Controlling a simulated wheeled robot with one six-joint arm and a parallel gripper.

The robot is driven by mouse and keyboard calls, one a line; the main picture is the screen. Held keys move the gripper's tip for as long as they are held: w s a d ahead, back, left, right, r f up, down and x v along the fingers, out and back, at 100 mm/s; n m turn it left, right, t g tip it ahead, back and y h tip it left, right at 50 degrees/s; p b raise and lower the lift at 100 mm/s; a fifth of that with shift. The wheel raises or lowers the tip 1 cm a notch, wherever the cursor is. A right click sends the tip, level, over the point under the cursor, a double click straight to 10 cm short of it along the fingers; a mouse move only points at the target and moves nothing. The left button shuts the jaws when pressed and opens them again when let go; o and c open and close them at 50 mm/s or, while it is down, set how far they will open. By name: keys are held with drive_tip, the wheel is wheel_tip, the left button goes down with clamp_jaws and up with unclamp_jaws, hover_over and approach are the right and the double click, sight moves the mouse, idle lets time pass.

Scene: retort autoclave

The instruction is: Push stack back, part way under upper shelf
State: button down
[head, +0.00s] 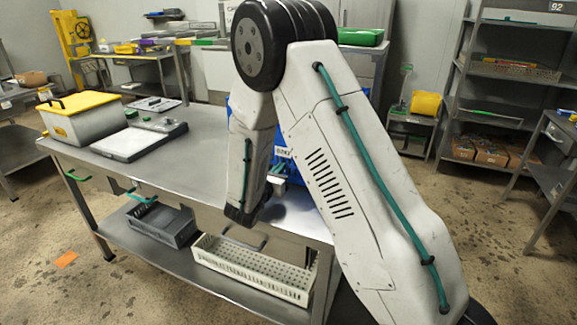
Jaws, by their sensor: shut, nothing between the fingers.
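A blue stack (291,172) stands at the right end of the steel table (210,172). My arm hides most of it, so its number of crates and full outline cannot be told. A white label shows on its front. My gripper (275,181) is low in front of the stack, just above the table top, shut and empty. My wrist partly hides it, and I cannot tell whether it touches the stack. A steel shelf unit (377,56) with a green tray (360,37) on top shows behind my arm; how far the stack is under any shelf is hidden.
A yellow-lidded box (80,118) and a flat grey scale (138,141) stand on the table's left part. A grey crate (160,222) and a cream perforated basket (252,270) are on the lower shelf. The table's middle is clear. Racks stand at the right.

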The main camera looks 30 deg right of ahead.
sight(287, 160)
drive_tip(key=shift+x, duration=2.8)
drive_tip(key=shift+v, duration=4.15)
